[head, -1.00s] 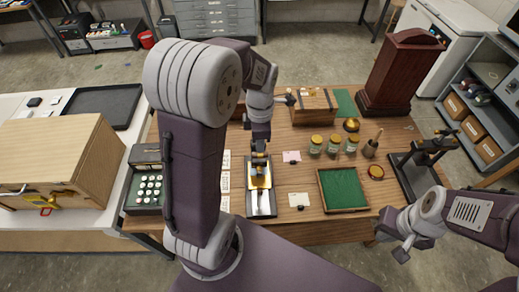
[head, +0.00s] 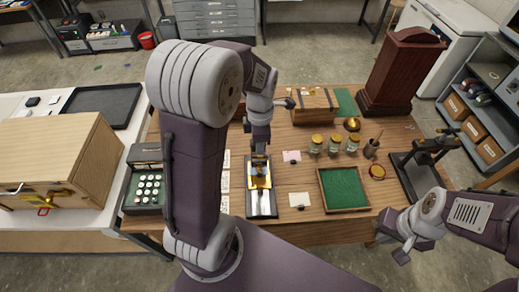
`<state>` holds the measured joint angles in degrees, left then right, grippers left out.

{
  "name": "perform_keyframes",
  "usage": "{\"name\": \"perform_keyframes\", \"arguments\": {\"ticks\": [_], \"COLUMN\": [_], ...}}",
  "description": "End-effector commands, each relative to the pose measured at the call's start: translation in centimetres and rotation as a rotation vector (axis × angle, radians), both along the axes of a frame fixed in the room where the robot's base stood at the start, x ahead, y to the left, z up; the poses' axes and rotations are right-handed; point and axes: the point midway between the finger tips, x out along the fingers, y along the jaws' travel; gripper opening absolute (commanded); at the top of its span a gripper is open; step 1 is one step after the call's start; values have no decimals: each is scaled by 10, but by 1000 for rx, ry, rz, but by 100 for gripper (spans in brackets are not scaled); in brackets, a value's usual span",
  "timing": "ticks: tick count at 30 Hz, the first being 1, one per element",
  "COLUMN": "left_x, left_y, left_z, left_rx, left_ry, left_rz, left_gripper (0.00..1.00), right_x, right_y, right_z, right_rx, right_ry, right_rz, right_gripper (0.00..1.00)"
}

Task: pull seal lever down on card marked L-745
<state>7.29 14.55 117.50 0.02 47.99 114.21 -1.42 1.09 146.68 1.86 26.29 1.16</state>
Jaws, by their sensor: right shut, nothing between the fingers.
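My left gripper (head: 260,166) points down over a brass-and-silver device on a dark base (head: 262,203), left of the table's middle. The fingers are small and dark against it, so I cannot tell whether they are open or touch it. A white card (head: 299,200) with a dark mark lies right of this device, and a pinkish card (head: 292,156) lies farther back. No marking is legible, so I cannot tell which is L-745. A black lever press (head: 424,150) stands at the table's right. My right gripper (head: 403,250) is shut and empty beyond the table's front-right edge.
A green-lined tray (head: 345,208), several jars (head: 334,145) and a wooden box (head: 315,108) stand on the wooden table. A keyed machine (head: 146,185) stands at its left. A tall dark-red case (head: 400,72) is at the back right. My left arm hides part of the table.

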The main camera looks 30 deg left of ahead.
Motion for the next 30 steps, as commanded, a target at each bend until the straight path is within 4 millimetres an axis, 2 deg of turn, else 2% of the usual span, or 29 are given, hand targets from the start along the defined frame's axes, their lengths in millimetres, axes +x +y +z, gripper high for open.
{"name": "perform_keyframes", "arguments": {"ticks": [15, 25, 30], "left_x": [-10, -11, -13], "left_y": [-6, -7, -8], "left_z": [-20, -20, -27], "left_rx": [1, 1, 1], "left_ry": [-1, -1, -1], "left_rz": [-1, 0, 0], "left_gripper": [0, 0, 0], "right_x": [0, 0, 0], "right_y": [0, 0, 0], "right_z": [-17, -17, -23], "right_rx": [0, 0, 0], "right_ry": [0, 0, 0], "right_rz": [0, 0, 0], "right_gripper": [0, 0, 0]}}
